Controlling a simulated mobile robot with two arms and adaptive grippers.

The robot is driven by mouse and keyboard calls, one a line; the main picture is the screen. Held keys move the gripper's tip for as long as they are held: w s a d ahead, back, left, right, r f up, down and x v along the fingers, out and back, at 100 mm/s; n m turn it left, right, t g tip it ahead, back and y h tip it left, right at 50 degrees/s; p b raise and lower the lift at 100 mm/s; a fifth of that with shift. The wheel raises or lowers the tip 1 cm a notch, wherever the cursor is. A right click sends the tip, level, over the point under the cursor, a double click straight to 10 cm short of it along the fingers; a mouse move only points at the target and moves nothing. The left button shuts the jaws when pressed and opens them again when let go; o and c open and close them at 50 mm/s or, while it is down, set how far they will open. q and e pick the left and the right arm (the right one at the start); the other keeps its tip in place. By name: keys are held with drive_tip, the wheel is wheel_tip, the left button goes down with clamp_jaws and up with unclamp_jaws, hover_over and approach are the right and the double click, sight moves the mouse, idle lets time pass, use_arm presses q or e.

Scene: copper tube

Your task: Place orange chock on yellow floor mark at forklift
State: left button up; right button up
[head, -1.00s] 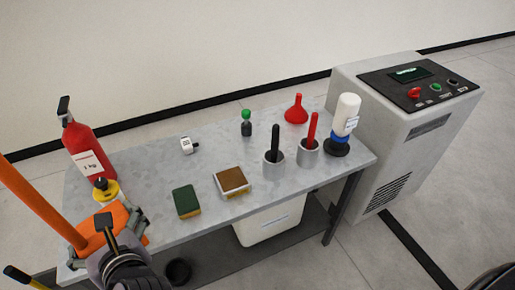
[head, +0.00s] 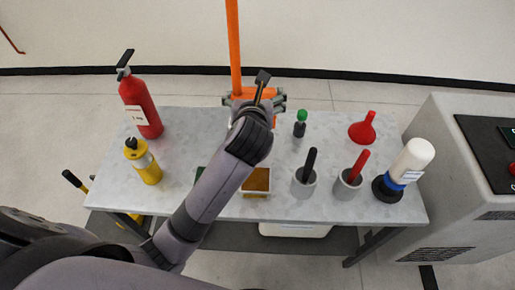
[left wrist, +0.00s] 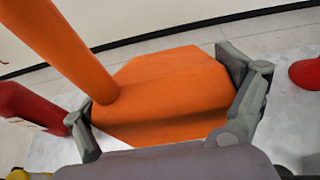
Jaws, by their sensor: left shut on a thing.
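The orange chock, with its long orange handle (head: 233,45), is held in my left gripper (head: 253,97) over the back middle of the workbench. In the left wrist view the chock (left wrist: 170,88) fills the space between the fingers of the gripper (left wrist: 165,112), one finger at each side. In the head view my arm and the gripper cover much of the chock. Whether it touches the bench top is hard to tell. No forklift and no yellow floor mark show. My right gripper is not in view.
A grey machine cabinet (head: 445,135) stands at right. Bare floor lies behind the bench.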

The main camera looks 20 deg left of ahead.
use_arm(q)
drive_tip(key=shift+w+a+r, duration=0.1)
drive_tip(key=shift+w+r, duration=0.3)
drive_tip(key=shift+r, duration=0.05)
drive_tip(key=shift+w+f+b, duration=0.2)
drive_tip(key=shift+f+b, duration=1.45)
drive_tip(key=shift+f, duration=8.25)
drive_tip(key=o, duration=1.6)
drive_tip(key=shift+s+f, duration=0.15)
drive_tip(key=shift+f, duration=0.2)
drive_tip(key=shift+o, duration=0.4)
drive_tip(key=shift+s+r, duration=0.1)
